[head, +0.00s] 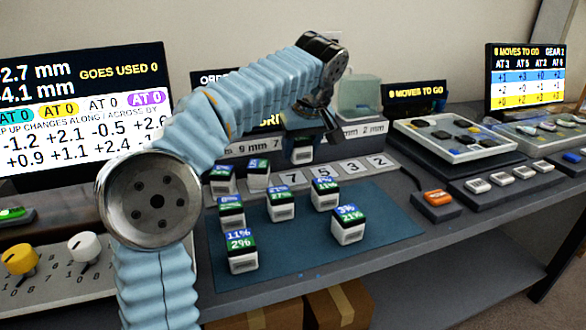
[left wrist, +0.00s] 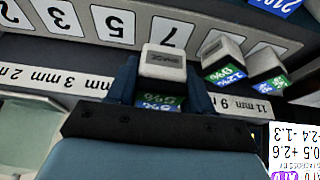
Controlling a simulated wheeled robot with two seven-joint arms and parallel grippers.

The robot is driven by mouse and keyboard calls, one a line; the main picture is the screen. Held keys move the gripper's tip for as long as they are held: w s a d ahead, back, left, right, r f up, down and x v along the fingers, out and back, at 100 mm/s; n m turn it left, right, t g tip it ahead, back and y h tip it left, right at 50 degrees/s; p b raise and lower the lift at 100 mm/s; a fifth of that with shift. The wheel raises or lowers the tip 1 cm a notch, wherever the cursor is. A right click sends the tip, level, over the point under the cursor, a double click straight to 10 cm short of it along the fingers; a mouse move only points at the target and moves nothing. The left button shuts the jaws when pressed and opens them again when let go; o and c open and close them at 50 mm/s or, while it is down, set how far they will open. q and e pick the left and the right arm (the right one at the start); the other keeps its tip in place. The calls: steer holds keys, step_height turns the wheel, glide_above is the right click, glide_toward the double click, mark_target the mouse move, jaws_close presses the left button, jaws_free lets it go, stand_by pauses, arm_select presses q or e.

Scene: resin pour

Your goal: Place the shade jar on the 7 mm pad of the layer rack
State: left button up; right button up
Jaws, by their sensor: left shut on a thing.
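My left gripper (head: 312,118) is shut on the shade jar (head: 302,153), a small white jar with a dark, partly hidden top. In the left wrist view, the jar (left wrist: 162,64) sits between the fingers (left wrist: 155,90), its green and blue label partly hidden. The layer rack has a row of numbered pads with a label strip (head: 232,150) behind them. The bare 7 pad (head: 293,179) shows just in front of the held jar; it also shows in the left wrist view (left wrist: 168,32). The jar appears held above the rack, near the strip. My right gripper is not in view.
Two jars (head: 222,180) (head: 258,173) stand on the rack left of the 7 pad. Pads 5 (head: 325,172), 3 and 2 are bare. Several jars (head: 281,205) stand on the blue mat (head: 375,240). A clear container (head: 358,98) stands behind the rack.

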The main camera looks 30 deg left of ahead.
mark_target(293, 178)
arm_select(q)
steer(key=shift+a+f, duration=0.6)
steer(key=shift+f, duration=0.1)
steer(key=shift+a+f+b, duration=0.15)
steer(key=shift+a+f, duration=0.05)
steer(key=shift+f, duration=0.75)
steer(key=shift+a+f+b, duration=0.15)
steer(key=shift+f, duration=0.8)
steer(key=shift+f, duration=0.2)
steer(key=o, duration=0.9)
